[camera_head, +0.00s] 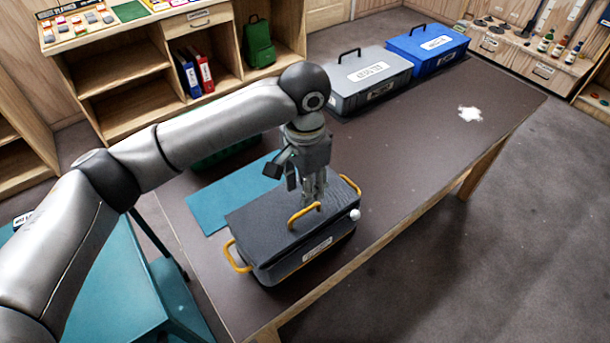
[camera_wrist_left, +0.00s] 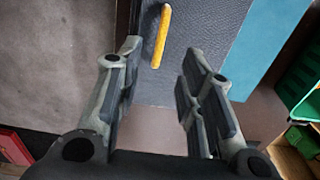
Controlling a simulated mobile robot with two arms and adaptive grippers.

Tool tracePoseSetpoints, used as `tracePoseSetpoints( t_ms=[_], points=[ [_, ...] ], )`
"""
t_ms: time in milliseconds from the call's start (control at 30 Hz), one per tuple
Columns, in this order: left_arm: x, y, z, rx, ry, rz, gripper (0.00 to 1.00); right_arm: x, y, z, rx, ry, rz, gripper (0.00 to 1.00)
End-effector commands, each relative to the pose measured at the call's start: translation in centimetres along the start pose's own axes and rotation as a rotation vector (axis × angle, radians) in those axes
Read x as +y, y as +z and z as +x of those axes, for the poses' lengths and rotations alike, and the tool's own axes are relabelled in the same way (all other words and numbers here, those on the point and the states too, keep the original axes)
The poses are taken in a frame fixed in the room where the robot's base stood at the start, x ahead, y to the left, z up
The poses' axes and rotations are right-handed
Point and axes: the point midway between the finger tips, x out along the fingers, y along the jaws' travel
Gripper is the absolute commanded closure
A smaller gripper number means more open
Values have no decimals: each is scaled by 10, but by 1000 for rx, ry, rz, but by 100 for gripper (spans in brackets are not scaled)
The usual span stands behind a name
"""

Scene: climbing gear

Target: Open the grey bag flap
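The dark grey bag (camera_head: 262,238) lies on the brown table, with its top flap (camera_head: 268,216) lying closed. A yellow handle (camera_head: 303,215) stands on the flap, and more yellow handles show at the bag's left end (camera_head: 236,258) and far right (camera_head: 350,184). My left gripper (camera_head: 311,198) points down over the flap, close to the middle handle. In the left wrist view its fingers (camera_wrist_left: 160,65) are apart with nothing between them. A yellow handle (camera_wrist_left: 161,38) shows just beyond the fingertips; I cannot tell whether they touch it. My right gripper is out of view.
A teal mat (camera_head: 208,208) lies beside the bag. A grey case (camera_head: 369,78) and a blue case (camera_head: 427,44) stand at the table's far end. A white patch (camera_head: 470,114) lies on the right part of the table, which is otherwise clear. Wooden shelves (camera_head: 125,85) stand behind.

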Motion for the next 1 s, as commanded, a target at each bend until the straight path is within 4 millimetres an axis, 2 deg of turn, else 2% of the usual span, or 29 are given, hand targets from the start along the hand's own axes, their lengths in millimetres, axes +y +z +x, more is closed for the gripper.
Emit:
tracePoseSetpoints(
  t_ms=[300,500,700,933,1000],
  points=[
    [0,1,56,-2,0,-1,65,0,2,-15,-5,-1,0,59],
    [0,0,83,0,-1,0,65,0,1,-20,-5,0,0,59],
    [0,0,94,2,0,1,65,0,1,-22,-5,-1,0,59],
    [0,0,95,2,-1,2,65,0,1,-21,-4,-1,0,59],
    [0,0,95,2,-1,2,71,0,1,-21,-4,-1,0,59]
  ],
)
